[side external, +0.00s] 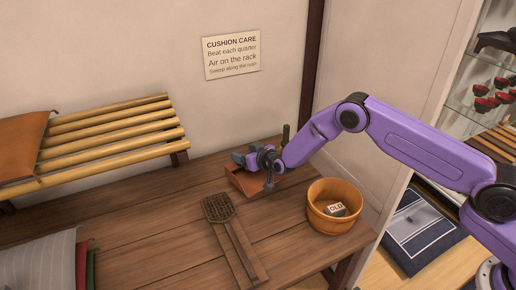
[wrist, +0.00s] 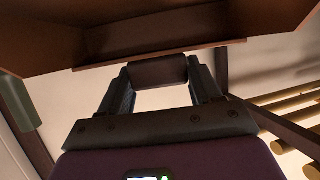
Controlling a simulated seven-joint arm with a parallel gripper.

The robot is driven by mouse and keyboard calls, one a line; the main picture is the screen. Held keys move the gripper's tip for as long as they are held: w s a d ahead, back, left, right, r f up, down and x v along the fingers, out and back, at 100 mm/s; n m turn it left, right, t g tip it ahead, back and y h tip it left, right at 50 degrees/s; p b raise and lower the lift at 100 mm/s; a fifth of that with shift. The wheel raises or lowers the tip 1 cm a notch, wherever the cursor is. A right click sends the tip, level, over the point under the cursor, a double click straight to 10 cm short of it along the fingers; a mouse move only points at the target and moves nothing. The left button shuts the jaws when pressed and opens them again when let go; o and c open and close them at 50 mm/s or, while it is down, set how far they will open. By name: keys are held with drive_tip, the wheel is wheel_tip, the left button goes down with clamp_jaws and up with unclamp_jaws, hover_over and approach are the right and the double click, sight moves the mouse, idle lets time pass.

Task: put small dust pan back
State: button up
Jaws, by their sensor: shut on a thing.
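The small dust pan (side external: 241,181) is a reddish-brown, shallow open box at the back of the wooden table. My gripper (side external: 256,170) is at the pan and partly covers it. In the wrist view the pan (wrist: 150,38) fills the top, and my gripper (wrist: 158,82) is shut on its short dark handle (wrist: 158,69), a finger on each side. I cannot tell whether the pan touches the table or hangs just above it.
A round wooden tub (side external: 348,222) holding a block labelled OLD (side external: 337,209) stands at right. A green upright object (side external: 286,134) is behind my gripper. A bamboo rack (side external: 115,132) is at left.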

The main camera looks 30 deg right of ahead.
drive_tip(key=shift+f, duration=3.8)
drive_tip(key=o, duration=1.1)
drive_tip(key=shift+s, duration=0.1)
drive_tip(key=v, duration=1.7)
drive_tip(key=shift+s, duration=0.1)
